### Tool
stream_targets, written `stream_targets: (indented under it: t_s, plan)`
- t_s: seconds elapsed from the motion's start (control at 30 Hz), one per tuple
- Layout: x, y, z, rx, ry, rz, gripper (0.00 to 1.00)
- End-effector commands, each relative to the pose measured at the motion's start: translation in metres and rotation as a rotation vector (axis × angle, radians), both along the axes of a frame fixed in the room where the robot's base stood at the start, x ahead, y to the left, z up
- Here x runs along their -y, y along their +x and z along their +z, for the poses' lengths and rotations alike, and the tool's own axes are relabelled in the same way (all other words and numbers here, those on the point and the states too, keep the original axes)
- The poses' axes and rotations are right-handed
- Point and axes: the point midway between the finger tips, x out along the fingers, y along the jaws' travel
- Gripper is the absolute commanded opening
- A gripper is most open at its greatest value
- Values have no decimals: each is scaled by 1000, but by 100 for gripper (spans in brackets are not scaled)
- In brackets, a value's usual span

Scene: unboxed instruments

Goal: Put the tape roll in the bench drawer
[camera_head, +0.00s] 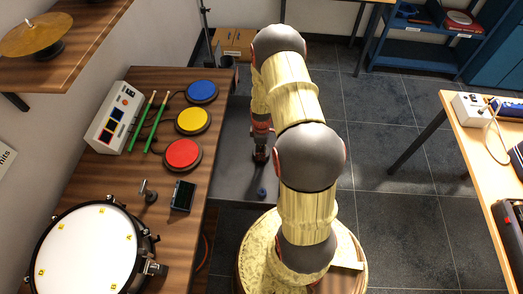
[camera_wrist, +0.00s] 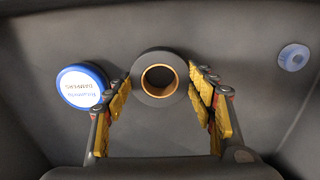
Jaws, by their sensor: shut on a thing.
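The tape roll (camera_wrist: 158,55) is a dark ring with a tan core, between my gripper's yellow-padded fingers in the wrist view. My gripper (camera_wrist: 161,78) is shut on it and points down into the open grey bench drawer (camera_head: 232,180). The drawer floor (camera_wrist: 225,45) lies behind the roll; I cannot tell whether the roll touches it. In the head view my gripper (camera_head: 260,155) is small at the drawer, partly behind my arm, and the roll cannot be made out there.
A round tin (camera_wrist: 82,87) with a blue rim and white label is left of the roll in the drawer. A small blue round thing (camera_wrist: 293,57) is at the right. The wooden bench (camera_head: 160,215) beside the drawer holds coloured pads and a drum (camera_head: 88,250).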

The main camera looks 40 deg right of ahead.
Motion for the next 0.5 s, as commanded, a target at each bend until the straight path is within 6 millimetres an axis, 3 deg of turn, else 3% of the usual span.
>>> stream_targets:
  t_s: [0.07, 0.1, 0.37, 0.5]
  plan:
    - [0, 0, -3, -1, 1, 0, 30]
    - [0, 0, -3, -1, 1, 0, 58]
    - [0, 0, -2, -1, 1, 0, 72]
    - [0, 0, -2, 0, 0, 0, 74]
